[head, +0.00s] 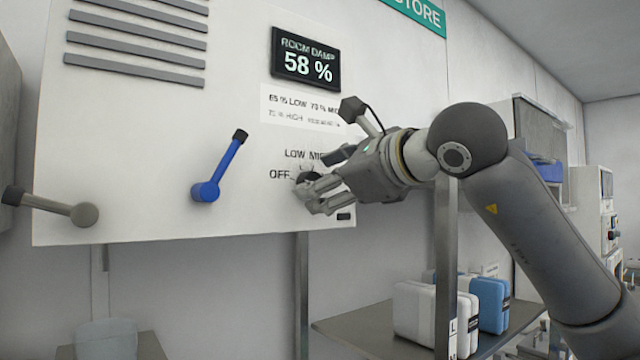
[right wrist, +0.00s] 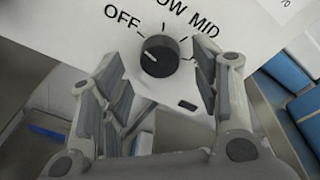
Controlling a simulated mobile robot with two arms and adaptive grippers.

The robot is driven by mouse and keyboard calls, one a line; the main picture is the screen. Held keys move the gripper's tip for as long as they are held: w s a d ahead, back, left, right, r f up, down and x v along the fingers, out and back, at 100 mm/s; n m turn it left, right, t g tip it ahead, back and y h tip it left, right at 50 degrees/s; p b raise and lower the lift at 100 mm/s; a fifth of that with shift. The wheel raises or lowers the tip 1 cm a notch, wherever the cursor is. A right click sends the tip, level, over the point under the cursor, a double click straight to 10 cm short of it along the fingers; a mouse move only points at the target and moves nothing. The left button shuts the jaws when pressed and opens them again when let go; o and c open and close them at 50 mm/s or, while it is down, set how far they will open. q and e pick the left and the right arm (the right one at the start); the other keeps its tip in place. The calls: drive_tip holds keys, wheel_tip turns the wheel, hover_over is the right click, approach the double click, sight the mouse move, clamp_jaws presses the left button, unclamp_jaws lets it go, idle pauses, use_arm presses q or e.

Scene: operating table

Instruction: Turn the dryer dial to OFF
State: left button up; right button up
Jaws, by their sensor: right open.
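The dryer dial (right wrist: 160,56) is a round black knob on the white panel, with OFF, LOW and MID printed around it. A pale mark shows on its face, but I cannot tell for certain which setting it points to. In the head view the dial (head: 308,177) is partly hidden behind my right gripper (head: 310,197). In the right wrist view my right gripper (right wrist: 153,62) is open, with its fingers to either side of the dial. I see no clear contact with it. My left gripper is not in view.
The panel (head: 120,140) also carries a blue lever (head: 222,168), a grey lever (head: 60,208) and a ROOM DAMP display (head: 306,58) reading 58 %. A printed card (head: 300,108) sits under the display. Below right, a shelf (head: 365,335) holds white and blue boxes beside a metal post (head: 446,270).

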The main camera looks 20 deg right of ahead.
drive_tip(key=v, duration=1)
drive_tip(key=shift+s, duration=0.15)
